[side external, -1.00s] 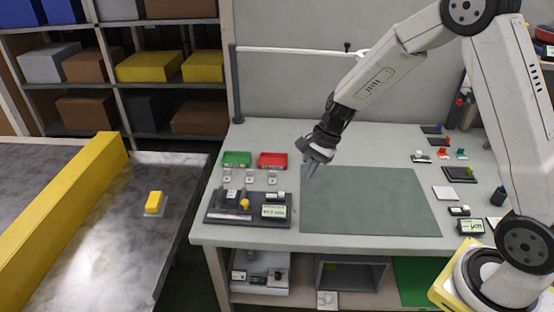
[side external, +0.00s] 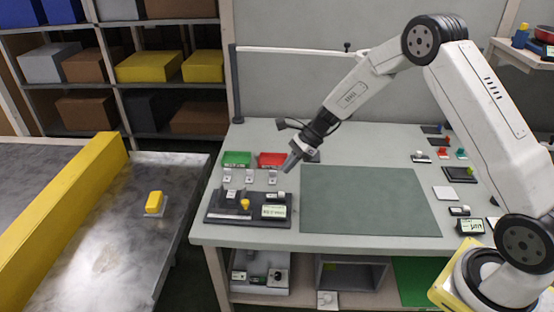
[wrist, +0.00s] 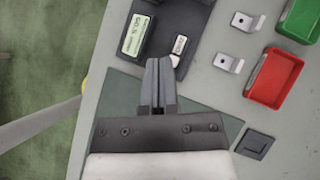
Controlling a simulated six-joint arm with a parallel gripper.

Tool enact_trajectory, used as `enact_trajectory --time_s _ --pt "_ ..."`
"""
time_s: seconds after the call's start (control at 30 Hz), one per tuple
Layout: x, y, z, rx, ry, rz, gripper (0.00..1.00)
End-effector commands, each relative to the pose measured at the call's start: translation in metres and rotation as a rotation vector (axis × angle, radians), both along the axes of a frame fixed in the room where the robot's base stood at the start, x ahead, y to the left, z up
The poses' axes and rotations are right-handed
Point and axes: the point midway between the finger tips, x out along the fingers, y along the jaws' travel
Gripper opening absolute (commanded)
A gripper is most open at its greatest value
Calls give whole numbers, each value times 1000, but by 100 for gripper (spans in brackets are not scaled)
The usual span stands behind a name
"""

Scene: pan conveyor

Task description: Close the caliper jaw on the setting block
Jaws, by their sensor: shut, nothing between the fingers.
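A dark fixture base (side external: 220,215) on the left of the bench carries a display box (side external: 274,211), a yellow knob (side external: 245,204), a small light block (side external: 231,195) and a small black-and-white part (side external: 278,196). I cannot tell which of these are the caliper jaw and the setting block. My gripper (side external: 289,168) is shut and empty, above and behind the fixture's right end. In the wrist view my fingertips (wrist: 158,62) are together near the display box (wrist: 136,34) and the black-and-white part (wrist: 178,46). The knob is out of the wrist view.
A green bin (side external: 237,158) and a red bin (side external: 271,159) stand behind the fixture, with several small metal brackets (side external: 250,176) in front of them. A green mat (side external: 370,200) lies clear to the right. The bench's left edge is near the fixture.

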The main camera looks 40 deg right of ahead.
Motion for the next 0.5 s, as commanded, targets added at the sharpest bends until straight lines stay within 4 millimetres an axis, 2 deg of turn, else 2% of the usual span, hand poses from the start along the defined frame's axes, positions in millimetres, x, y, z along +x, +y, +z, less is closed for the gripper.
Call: enact_trajectory --time_s 0.5 --pt "14 45 -56 -1 1 3 0"
